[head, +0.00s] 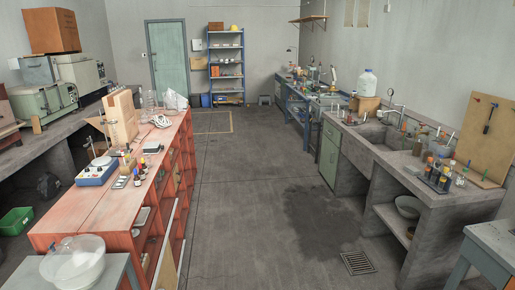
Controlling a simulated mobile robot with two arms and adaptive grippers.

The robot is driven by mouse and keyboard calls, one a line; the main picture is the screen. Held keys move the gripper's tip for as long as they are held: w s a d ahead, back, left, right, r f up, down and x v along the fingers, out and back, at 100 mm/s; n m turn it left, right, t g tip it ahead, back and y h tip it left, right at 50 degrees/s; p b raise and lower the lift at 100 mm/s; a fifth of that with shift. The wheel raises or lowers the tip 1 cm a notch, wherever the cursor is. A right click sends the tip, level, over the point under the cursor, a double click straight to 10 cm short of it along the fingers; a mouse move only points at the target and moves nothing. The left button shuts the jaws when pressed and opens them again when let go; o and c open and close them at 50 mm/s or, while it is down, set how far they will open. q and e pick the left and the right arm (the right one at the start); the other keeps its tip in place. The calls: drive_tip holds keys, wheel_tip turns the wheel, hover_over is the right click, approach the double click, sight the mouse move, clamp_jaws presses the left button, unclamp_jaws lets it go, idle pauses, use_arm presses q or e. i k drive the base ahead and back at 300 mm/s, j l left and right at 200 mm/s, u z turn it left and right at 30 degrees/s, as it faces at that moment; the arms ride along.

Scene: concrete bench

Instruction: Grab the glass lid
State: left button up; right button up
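A large round clear glass vessel (74,266) stands on a small grey table at the bottom left of the head view. Its upper part looks like a domed glass lid (78,244) with a small knob near the top left. The lid's edge is hard to make out against the vessel, so I cannot tell exactly how it sits. Neither of my grippers shows in this view.
The grey table (115,270) stands against the near end of a long orange bench (85,212) carrying a blue-based device (97,172), bottles and a box. A concrete sink bench (388,160) runs along the right. The floor between (250,200) is clear, with a drain grate (357,263).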

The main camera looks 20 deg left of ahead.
sight(73, 256)
drive_tip(key=i+u, duration=0.2)
drive_tip(key=u, duration=0.2)
drive_tip(key=i+u, duration=0.2)
drive_tip(key=u, duration=0.25)
drive_tip(key=i+u, duration=0.25)
drive_tip(key=u, duration=0.15)
drive_tip(key=i+l+u, duration=0.15)
drive_tip(key=u, duration=0.3)
drive_tip(key=i+l+u, duration=0.15)
drive_tip(key=u, duration=0.25)
drive_tip(key=i+l+u, duration=0.15)
drive_tip(key=l+u, duration=0.3)
drive_tip(key=j, duration=0.15)
